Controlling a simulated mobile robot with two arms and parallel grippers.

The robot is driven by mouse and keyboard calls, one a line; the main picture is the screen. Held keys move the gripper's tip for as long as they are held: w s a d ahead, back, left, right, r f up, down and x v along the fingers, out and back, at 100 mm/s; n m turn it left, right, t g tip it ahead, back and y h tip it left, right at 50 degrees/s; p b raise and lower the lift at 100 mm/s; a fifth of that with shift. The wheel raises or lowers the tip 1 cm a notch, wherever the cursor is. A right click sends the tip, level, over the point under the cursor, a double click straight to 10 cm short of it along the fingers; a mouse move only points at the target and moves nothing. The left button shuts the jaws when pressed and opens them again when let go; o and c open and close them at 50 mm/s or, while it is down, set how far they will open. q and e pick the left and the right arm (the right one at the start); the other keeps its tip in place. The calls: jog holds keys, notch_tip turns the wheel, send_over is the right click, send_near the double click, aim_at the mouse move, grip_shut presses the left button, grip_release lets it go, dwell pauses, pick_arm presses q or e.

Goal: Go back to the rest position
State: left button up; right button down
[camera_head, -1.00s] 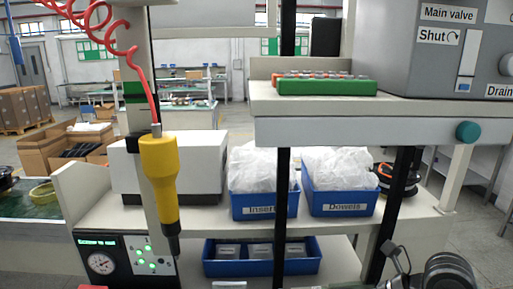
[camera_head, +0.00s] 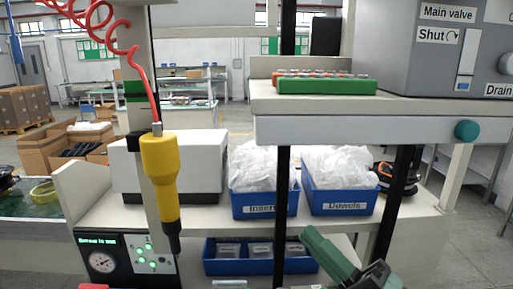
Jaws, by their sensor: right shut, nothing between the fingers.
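My right gripper (camera_head: 325,248), dark green, reaches up from the bottom edge, right of centre. It stands in front of the lower shelf and the black post, and its tip points up and left. I see nothing held in it; it is shut. The rest of my right arm is mostly cut off by the bottom edge. My left gripper is not in view.
A yellow screwdriver (camera_head: 160,180) hangs on a red coiled hose at left. Blue bins labelled Inserts (camera_head: 265,206) and Dowels (camera_head: 340,204) stand on the bench. A lower blue bin (camera_head: 225,267) is near my gripper. A shelf (camera_head: 400,131) juts out above.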

jog(key=w+d+f+m+t+h, duration=0.4)
jog(key=d+f+m+h, duration=0.8)
jog(key=m+h, duration=0.65)
jog(key=s+d+f+m+g+h, duration=0.25)
jog(key=d+f+m+g, duration=0.2)
jog(key=f, duration=0.55)
jog(key=s+a+f+m+g+y, duration=0.1)
jog(key=s+a+f+g+y, duration=0.15)
jog(key=s+f+g, duration=0.55)
jog(key=s+a+f+m+g+y, duration=0.1)
jog(key=s+a+f+g, duration=0.25)
jog(key=s+f, duration=0.75)
notch_tip(320, 180, down, 27)
jog(key=s+g+b, duration=0.2)
jog(key=b, duration=0.3)
jog(key=s+d+f+b, duration=0.1)
jog(key=s+f+b, duration=0.1)
jog(key=s+f, duration=0.7)
jog(key=s+d+f+g+b, duration=0.1)
jog(key=s+d+f+b, duration=0.1)
jog(key=s+f, duration=0.7)
notch_tip(320, 180, down, 6)
jog(key=shift+d+r+b, duration=0.2)
jog(key=shift+r+b, duration=0.05)
jog(key=shift+b, duration=0.25)
